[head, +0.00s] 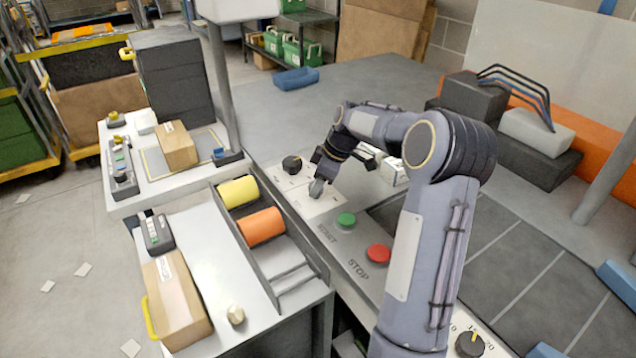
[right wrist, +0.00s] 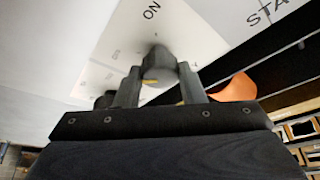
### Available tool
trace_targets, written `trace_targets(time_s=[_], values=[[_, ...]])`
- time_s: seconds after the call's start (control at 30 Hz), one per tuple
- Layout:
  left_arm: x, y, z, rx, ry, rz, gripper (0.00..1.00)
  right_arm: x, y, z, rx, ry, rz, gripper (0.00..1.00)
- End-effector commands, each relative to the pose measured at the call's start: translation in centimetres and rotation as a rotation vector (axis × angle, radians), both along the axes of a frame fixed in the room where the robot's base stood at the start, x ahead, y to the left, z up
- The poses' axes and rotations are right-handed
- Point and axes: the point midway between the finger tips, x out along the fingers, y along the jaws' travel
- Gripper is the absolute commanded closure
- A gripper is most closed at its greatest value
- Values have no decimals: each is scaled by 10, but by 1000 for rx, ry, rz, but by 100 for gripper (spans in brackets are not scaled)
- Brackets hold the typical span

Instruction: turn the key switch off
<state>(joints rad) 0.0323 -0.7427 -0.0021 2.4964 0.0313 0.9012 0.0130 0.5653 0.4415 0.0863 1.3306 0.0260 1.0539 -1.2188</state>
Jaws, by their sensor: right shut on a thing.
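The key switch (right wrist: 159,62) is a small grey knob with a yellow mark on a white label plate; the printed word ON shows near it in the right wrist view. In the head view the key switch (head: 316,188) sits on the pale console, just beyond the green START button (head: 346,220). My right gripper (head: 320,178) reaches down to it. In the right wrist view its two fingers (right wrist: 160,88) stand on either side of the knob and are shut on it. The fingers hide part of the knob. My left gripper is not in view.
A black rotary knob (head: 292,164) stands close behind the key switch. A red STOP button (head: 378,254) is nearer on the console. A rack with yellow (head: 238,191) and orange (head: 261,227) rolls is to the left.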

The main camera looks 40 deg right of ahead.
Motion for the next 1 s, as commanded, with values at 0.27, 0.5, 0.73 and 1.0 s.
trace_targets(time_s=[0.27, 0.5, 0.73, 1.0], values=[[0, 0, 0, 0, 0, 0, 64, 0, -1, 0, -1, 1, 29, 87], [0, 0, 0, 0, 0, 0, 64, 0, -1, -1, -1, 1, 29, 87], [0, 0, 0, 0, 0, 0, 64, 0, 0, -1, -1, 2, 28, 43], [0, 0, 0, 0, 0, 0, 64, 0, -1, 1, -1, 0, 28, 43]])
